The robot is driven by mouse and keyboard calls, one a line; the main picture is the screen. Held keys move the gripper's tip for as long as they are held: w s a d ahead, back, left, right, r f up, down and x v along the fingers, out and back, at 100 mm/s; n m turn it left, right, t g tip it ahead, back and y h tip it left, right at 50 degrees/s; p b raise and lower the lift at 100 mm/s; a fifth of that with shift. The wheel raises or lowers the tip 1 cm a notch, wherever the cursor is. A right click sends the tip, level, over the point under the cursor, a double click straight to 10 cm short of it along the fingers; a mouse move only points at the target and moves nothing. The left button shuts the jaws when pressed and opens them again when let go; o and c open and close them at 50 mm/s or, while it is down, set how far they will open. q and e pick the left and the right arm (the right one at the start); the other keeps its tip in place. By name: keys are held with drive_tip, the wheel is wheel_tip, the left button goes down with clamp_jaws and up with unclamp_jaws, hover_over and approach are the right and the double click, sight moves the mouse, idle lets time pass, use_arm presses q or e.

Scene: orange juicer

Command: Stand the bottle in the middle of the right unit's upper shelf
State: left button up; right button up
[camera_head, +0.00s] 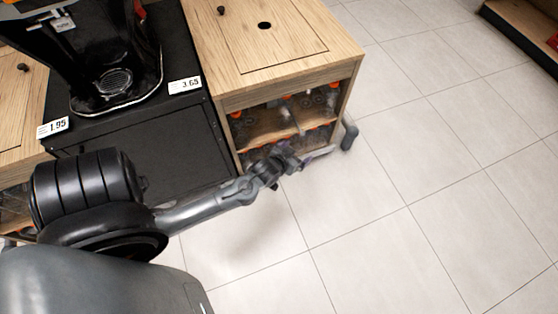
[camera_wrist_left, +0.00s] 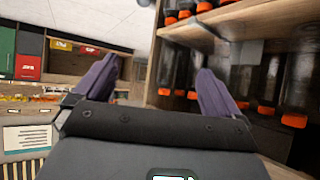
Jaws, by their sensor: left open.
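The right unit (camera_head: 342,95) is a light wooden cabinet with an open front, right of the black juicer stand in the head view. Its upper shelf (camera_head: 272,126) is a wooden board; several clear bottles with orange caps stand above and below it. My left gripper (camera_head: 291,162) is low in front of that opening. In the left wrist view its two purple fingers (camera_wrist_left: 155,90) are wide apart with nothing held between them. I cannot tell which bottle is meant. My right gripper is not in view.
The black juicer stand (camera_head: 140,150) with price tags adjoins the unit on the left. A caster (camera_head: 349,135) sticks out at the unit's lower right corner. Tiled floor (camera_head: 420,170) to the right is clear. Shelving with colored boxes (camera_wrist_left: 30,55) shows in the wrist view.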

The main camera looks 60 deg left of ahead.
use_arm(q)
drive_tip(key=s+d+r+m+g+h, duration=0.2)
drive_tip(key=s+d+r+m+g, duration=0.1)
drive_tip(key=s+d, duration=0.5)
drive_tip(key=s+d+r+m+g+h, duration=0.2)
drive_tip(key=s+d+r+m+g, duration=0.1)
drive_tip(key=s+d+r, duration=0.3)
drive_tip(key=shift+s+d+g, duration=0.4)
drive_tip(key=shift+s+d, duration=0.75)
drive_tip(key=shift+d, duration=0.1)
drive_tip(key=shift+r, duration=0.2)
wheel_tip(320, 180, up, 60)
drive_tip(key=p, duration=5.9)
drive_tip(key=shift+f+p, duration=0.2)
drive_tip(key=shift+p, duration=0.15)
